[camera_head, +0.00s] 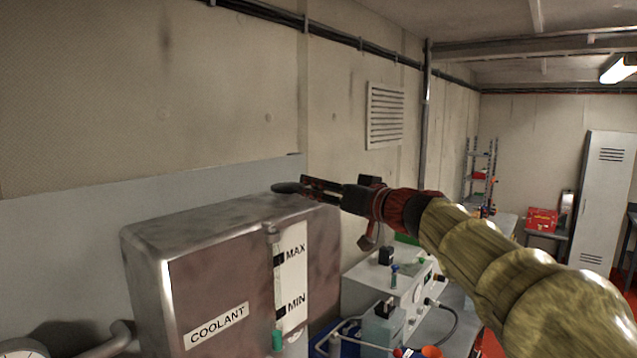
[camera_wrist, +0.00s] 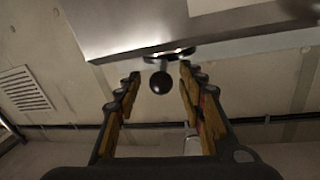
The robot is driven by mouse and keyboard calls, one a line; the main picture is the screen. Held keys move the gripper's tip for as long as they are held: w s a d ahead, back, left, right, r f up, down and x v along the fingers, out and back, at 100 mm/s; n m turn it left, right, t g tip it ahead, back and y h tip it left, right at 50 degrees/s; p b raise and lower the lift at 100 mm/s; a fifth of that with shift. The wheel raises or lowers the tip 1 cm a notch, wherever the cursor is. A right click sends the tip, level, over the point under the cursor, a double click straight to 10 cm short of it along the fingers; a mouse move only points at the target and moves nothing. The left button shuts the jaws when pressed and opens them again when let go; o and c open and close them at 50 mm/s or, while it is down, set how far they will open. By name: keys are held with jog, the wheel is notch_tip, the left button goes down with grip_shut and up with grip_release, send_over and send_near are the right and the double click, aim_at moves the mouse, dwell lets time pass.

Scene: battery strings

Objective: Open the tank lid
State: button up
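The coolant tank (camera_head: 215,240) is a brown-grey metal box labelled COOLANT, with a MAX/MIN sight strip on its front. At its top right edge is a dark, flat, rounded piece (camera_head: 287,188) that looks like the lid. My gripper (camera_head: 312,187) reaches in from the right at that edge. In the wrist view the tank (camera_wrist: 200,25) fills the top, with a round metal fitting and a black ball knob (camera_wrist: 160,83) sticking out from it. My gripper (camera_wrist: 160,72) is open, one finger on each side of the knob. Whether a finger touches it is unclear.
A bench with a white instrument box (camera_head: 395,285) and cables stands right of the tank, below my arm. A pipe (camera_head: 105,343) is at lower left. The wall with a vent (camera_head: 385,115) is behind. A red box (camera_head: 542,220) and a locker (camera_head: 602,205) stand farther back.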

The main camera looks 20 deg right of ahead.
jog(key=shift+w+a, duration=0.15)
jog(key=shift+w, duration=0.05)
jog(key=shift+c, duration=0.7)
grip_shut()
